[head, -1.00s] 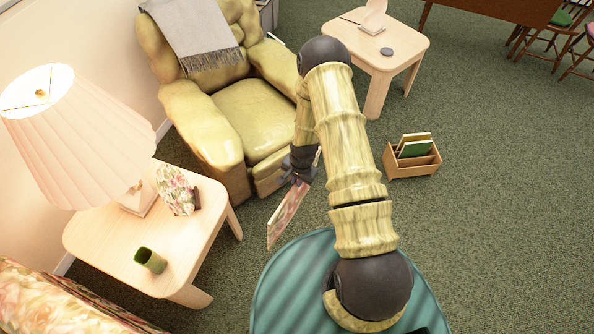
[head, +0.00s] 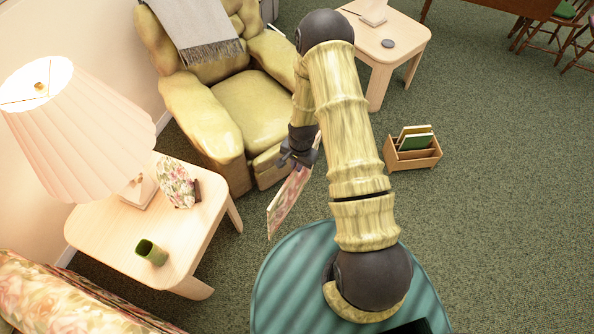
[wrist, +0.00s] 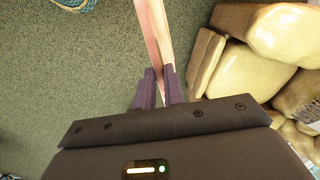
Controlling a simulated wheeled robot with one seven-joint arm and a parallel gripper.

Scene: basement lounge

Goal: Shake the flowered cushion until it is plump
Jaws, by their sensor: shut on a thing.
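The flowered cushion (head: 288,203) hangs from my gripper (head: 296,162) in the head view, in front of the armchair and above the floor. It looks thin and is seen at a slant, with pink flowers on its face and a pale edge. In the wrist view the cushion (wrist: 154,35) is a narrow pink and cream slab seen nearly edge-on. The two purple fingers of my gripper (wrist: 159,78) are shut on its near edge. How plump it is cannot be told from this angle.
A yellow armchair (head: 247,108) with a grey throw stands close behind. A wooden rack (head: 412,157) stands on the right, with open carpet beyond.

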